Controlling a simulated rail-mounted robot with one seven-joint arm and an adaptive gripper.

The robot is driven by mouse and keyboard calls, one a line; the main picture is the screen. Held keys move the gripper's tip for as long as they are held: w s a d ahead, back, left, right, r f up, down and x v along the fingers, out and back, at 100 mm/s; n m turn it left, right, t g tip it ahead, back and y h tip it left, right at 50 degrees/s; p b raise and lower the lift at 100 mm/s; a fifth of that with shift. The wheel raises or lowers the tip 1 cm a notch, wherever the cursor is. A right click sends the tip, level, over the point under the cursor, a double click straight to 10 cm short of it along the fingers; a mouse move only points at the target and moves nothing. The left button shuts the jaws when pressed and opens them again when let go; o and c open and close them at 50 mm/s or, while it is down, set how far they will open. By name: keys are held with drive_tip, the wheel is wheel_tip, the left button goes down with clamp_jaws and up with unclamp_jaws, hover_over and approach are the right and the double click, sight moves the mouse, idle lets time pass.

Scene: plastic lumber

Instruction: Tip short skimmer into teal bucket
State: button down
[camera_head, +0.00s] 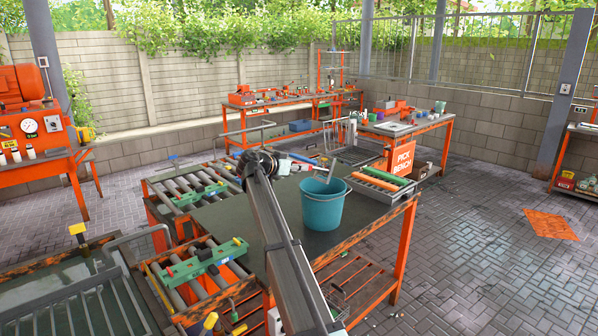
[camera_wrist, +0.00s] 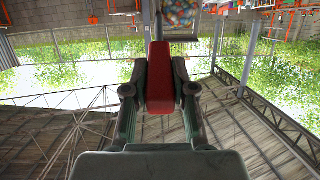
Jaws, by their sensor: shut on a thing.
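The teal bucket (camera_head: 322,205) stands upright on the dark tabletop, in front of and right of my gripper (camera_head: 292,166). In the wrist view my gripper (camera_wrist: 160,98) is shut on a red handle (camera_wrist: 159,75), which I take to be the short skimmer's. A thin grey shaft runs on from it to the top edge. Beside the shaft, many-coloured round bits (camera_wrist: 180,13) show in what looks like the skimmer's head. This view looks upside down.
Rollers with a green block (camera_head: 205,262) lie left of the dark table (camera_head: 232,222). The paved floor at right is largely clear.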

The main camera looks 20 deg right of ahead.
drive_tip(key=shift+s+a+f+t+h+b, duration=0.15)
drive_tip(key=shift+a+f+h+b, duration=0.15)
drive_tip(key=shift+f+b, duration=0.5)
drive_tip(key=shift+s+a+f+t+h+b, duration=0.1)
drive_tip(key=shift+a+f+t+h+b, duration=0.2)
drive_tip(key=shift+b, duration=0.85)
drive_tip(key=shift+r, duration=0.1)
